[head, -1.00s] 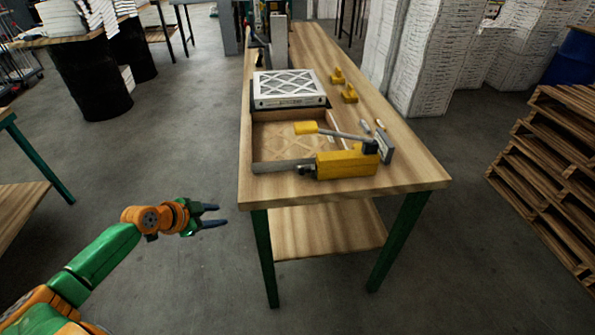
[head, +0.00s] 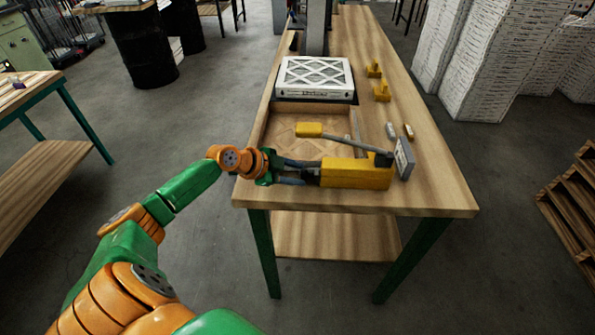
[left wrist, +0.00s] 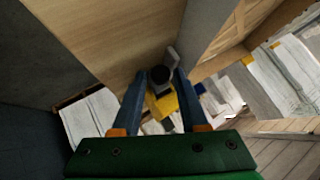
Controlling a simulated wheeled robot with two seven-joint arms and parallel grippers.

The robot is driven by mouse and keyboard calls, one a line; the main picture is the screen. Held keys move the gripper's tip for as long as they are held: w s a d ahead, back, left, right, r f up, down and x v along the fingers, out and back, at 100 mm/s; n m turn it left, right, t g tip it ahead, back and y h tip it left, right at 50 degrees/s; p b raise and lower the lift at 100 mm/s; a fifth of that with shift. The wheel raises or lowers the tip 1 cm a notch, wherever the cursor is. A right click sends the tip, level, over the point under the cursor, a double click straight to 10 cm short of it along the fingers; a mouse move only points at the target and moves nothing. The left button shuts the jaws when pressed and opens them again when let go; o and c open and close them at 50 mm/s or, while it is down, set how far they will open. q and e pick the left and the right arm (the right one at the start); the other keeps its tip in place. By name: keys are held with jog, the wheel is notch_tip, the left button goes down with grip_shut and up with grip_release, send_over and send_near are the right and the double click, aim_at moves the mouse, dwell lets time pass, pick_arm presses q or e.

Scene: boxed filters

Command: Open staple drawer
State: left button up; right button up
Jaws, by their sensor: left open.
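A stapler with a yellow body (head: 357,175) lies on the front part of the wooden table (head: 440,190). Its long grey lever ends in a yellow handle (head: 309,130). My left gripper (head: 312,172) is at the left end of the yellow body, fingers open and pointing right. In the left wrist view, a dark round knob (left wrist: 160,75) with a grey stem shows between the open fingertips (left wrist: 158,80), apparently untouched, with part of the yellow body (left wrist: 163,104) beside it. The staple drawer looks shut. My right gripper is out of view.
A wooden frame tray (head: 270,120) sits behind my gripper, with a boxed filter (head: 313,78) beyond it. Small yellow blocks (head: 381,91) and two small items (head: 391,130) are on the right.

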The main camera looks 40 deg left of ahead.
pick_arm(q)
jog(key=shift+w+d+f, duration=0.2)
jog(key=shift+w, duration=0.1)
jog(key=shift+s+a+r, duration=0.1)
jog(key=shift+s+a, duration=0.1)
jog(key=shift+s, duration=0.1)
jog(key=shift+c, duration=0.4)
grip_shut()
dwell(0.6)
